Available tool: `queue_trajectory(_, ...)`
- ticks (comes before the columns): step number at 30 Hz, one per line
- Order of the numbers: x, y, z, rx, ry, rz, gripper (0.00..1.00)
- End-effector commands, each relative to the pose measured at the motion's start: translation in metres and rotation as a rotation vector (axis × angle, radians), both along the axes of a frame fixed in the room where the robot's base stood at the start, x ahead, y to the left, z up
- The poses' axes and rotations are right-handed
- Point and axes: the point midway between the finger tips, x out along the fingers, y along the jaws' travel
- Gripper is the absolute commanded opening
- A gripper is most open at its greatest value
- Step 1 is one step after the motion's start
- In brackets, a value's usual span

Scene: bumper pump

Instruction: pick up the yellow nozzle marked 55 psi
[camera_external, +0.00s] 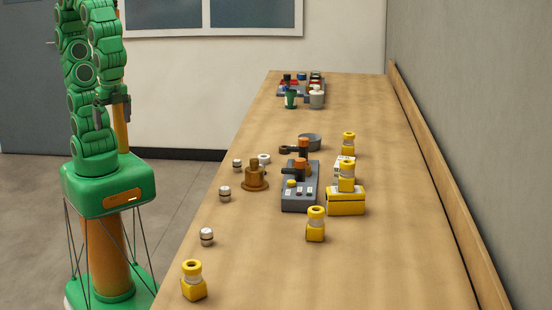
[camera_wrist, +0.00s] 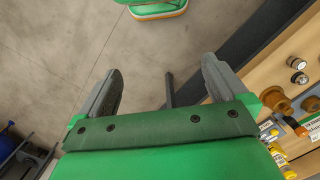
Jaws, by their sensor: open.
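Several yellow nozzles with pale bands stand on the wooden bench in the external view. One is at the near left edge (camera_external: 193,283), one near the middle (camera_external: 316,226), one on a yellow block (camera_external: 347,178), and one farther back (camera_external: 348,144). Their markings are too small to read, so I cannot tell which is marked 55 psi. My gripper (camera_external: 112,106) is over the floor side, left of the bench and apart from all nozzles. In the wrist view my gripper (camera_wrist: 162,66) is open and empty, with floor between its fingers.
A grey control box (camera_external: 299,194) with orange-topped parts stands mid-bench, beside a brown bell-shaped piece (camera_external: 255,177). Small silver fittings (camera_external: 207,237) line the left edge. A green cup (camera_external: 291,100) stands farther back. A wall borders the right side; the near right bench is clear.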

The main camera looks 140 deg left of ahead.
Motion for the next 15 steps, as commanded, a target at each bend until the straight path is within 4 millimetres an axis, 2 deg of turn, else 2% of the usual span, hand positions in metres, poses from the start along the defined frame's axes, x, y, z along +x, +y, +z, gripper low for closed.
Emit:
queue_trajectory(1, -0.011, -0.002, -0.004, -0.005, 0.009, -0.015, 1.00)
queue_trajectory(4, -0.026, -0.005, -0.011, -0.012, 0.024, -0.037, 1.00)
queue_trajectory(11, -0.035, -0.007, -0.015, -0.017, 0.030, -0.053, 1.00)
queue_trajectory(15, -0.034, -0.007, -0.015, -0.017, 0.030, -0.052, 0.80)
